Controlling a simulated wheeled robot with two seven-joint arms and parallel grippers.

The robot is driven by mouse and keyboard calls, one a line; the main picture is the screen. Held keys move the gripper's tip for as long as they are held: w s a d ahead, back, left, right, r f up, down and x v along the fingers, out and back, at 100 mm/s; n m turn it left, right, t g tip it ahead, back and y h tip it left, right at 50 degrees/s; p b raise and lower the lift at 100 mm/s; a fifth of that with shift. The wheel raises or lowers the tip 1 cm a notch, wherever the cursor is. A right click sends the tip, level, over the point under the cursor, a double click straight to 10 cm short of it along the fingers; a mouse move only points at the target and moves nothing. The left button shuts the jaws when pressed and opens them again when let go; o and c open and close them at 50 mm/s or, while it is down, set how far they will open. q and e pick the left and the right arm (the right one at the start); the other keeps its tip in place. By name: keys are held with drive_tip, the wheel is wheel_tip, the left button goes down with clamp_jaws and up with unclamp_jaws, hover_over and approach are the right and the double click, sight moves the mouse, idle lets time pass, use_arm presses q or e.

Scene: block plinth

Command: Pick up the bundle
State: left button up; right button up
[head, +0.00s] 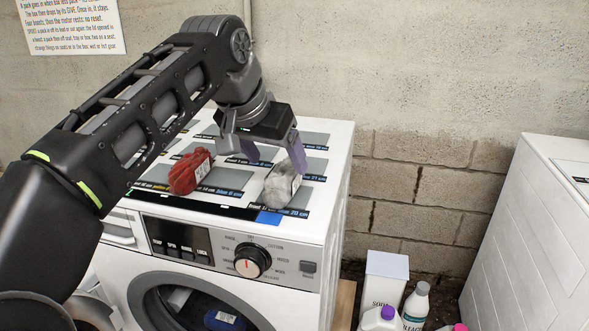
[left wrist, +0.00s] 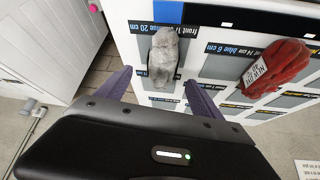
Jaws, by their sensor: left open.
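A grey bundle (head: 281,187) lies on the washing machine's top near its front right corner. In the left wrist view the grey bundle (left wrist: 163,52) lies ahead of the fingers, roughly in line with the gap between them. A red bundle (head: 189,172) with a white label lies to its left, and it shows at the right of the left wrist view (left wrist: 282,66). My left gripper (head: 263,148) is open and empty, with its purple fingers above and behind the grey bundle; in the left wrist view the fingers (left wrist: 158,90) frame empty space. My right gripper is not in view.
The washing machine (head: 335,185) has a labelled top with several grey patches and a front dial (head: 252,261). A white box (head: 385,280) and bottles (head: 416,303) stand on the floor to its right. Another white appliance (head: 525,230) stands far right, with a gap between.

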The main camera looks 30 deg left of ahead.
sight(279, 169)
use_arm(q)
drive_tip(key=shift+s, duration=0.25)
drive_tip(key=shift+x, duration=1.35)
drive_tip(key=p+x, duration=0.1)
drive_tip(key=x, duration=0.1)
drive_tip(key=p+x, duration=0.1)
drive_tip(key=x, duration=0.1)
drive_tip(key=shift+w+a+f, duration=0.25)
drive_tip(key=shift+w, duration=0.1)
drive_tip(key=shift+w+f, duration=0.15)
drive_tip(key=shift+f, duration=0.05)
drive_tip(key=c, duration=1.6)
